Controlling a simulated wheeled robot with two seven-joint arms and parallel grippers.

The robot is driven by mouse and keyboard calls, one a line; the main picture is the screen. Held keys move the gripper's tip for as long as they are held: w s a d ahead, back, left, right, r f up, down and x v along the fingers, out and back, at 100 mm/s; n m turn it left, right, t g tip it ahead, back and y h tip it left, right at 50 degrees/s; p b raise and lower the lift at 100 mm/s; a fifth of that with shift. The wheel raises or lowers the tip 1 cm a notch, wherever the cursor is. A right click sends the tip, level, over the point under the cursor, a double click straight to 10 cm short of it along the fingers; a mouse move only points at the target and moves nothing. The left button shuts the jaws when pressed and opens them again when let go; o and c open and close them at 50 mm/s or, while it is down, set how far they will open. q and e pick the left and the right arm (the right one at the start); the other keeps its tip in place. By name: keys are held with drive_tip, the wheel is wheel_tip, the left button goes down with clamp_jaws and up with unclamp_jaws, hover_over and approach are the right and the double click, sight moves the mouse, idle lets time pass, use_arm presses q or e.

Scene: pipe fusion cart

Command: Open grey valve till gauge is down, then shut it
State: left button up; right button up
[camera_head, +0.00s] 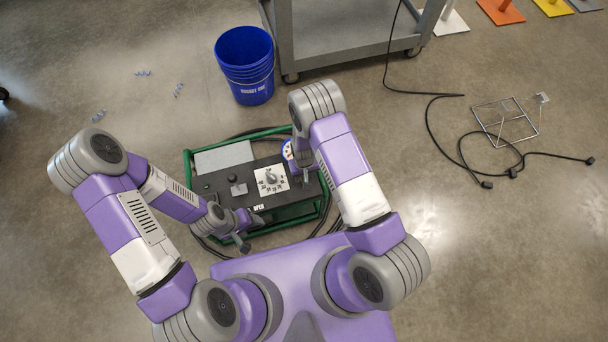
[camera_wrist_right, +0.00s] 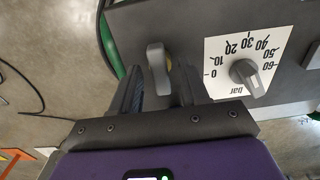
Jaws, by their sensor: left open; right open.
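A dark panel (camera_head: 210,183) in a green frame lies on the floor ahead of me. A white bar dial with a grey pointer knob (camera_head: 271,177) is on it; the dial also shows in the right wrist view (camera_wrist_right: 245,73). A round white gauge with a blue rim (camera_head: 287,149) is partly hidden by my right arm. My right gripper (camera_head: 304,174) is open at the panel's right part. In the right wrist view a grey lever (camera_wrist_right: 157,57) shows between its open fingers; I cannot tell if they touch. My left gripper (camera_head: 243,240) is open near the front left edge, by the OPEN label.
A blue bucket (camera_head: 245,65) and a grey cart (camera_head: 345,35) stand behind. Black cables and a wire stand (camera_head: 505,122) lie to the right.

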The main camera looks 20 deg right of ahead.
clamp_jaws()
drive_tip(key=shift+n, duration=0.5)
unclamp_jaws()
drive_tip(key=shift+r, duration=0.15)
wheel_tip(320, 180, up, 7)
drive_tip(key=p, duration=0.3)
drive_tip(key=shift+r, duration=0.2)
